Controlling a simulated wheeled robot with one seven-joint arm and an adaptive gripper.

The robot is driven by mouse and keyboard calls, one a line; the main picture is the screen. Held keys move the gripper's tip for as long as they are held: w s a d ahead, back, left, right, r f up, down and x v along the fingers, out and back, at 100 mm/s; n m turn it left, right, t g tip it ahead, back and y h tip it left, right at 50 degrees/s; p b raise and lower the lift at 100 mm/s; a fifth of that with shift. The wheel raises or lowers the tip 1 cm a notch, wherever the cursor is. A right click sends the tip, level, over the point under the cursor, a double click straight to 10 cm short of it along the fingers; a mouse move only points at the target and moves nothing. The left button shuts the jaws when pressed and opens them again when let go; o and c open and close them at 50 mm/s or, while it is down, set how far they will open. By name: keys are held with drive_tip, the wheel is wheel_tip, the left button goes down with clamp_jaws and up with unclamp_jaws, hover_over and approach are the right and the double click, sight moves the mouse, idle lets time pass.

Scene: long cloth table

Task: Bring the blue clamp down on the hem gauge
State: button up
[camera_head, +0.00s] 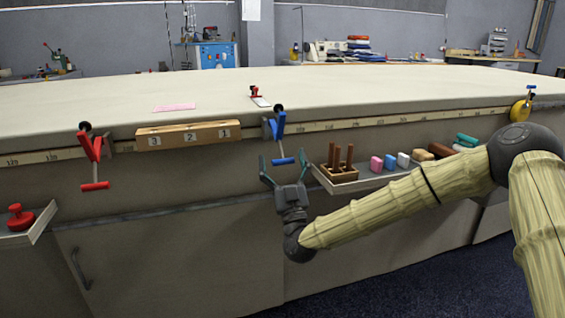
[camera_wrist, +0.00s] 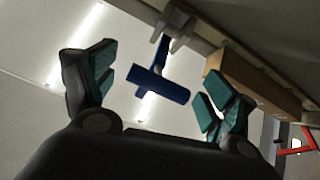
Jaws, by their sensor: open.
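The blue clamp (camera_head: 279,126) is fixed at the table's front edge. Its lever hangs down and ends in a blue crossbar, also seen in the wrist view (camera_wrist: 158,84). My gripper (camera_head: 284,166) is open below the clamp, pointing up, with one teal-padded finger on each side of the crossbar. In the wrist view the fingers (camera_wrist: 160,92) stand apart from the bar with gaps on both sides. A small item with a red part and a pale strip (camera_head: 260,100) lies on the tabletop just behind the clamp; it looks like the hem gauge, but is too small to be sure.
A wooden block numbered 3, 2, 1 (camera_head: 188,135) sits on the edge left of the clamp. A red clamp (camera_head: 92,150) hangs farther left. A shelf to the right holds a wooden peg holder (camera_head: 338,172) and coloured blocks, close to my gripper. A pink sheet (camera_head: 174,107) lies on the cloth.

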drive_tip(key=shift+w+r, duration=0.15)
drive_tip(key=shift+r, duration=0.1)
drive_tip(key=c, duration=1.4)
drive_tip(key=shift+o, duration=0.2)
drive_tip(key=shift+a+r, duration=0.1)
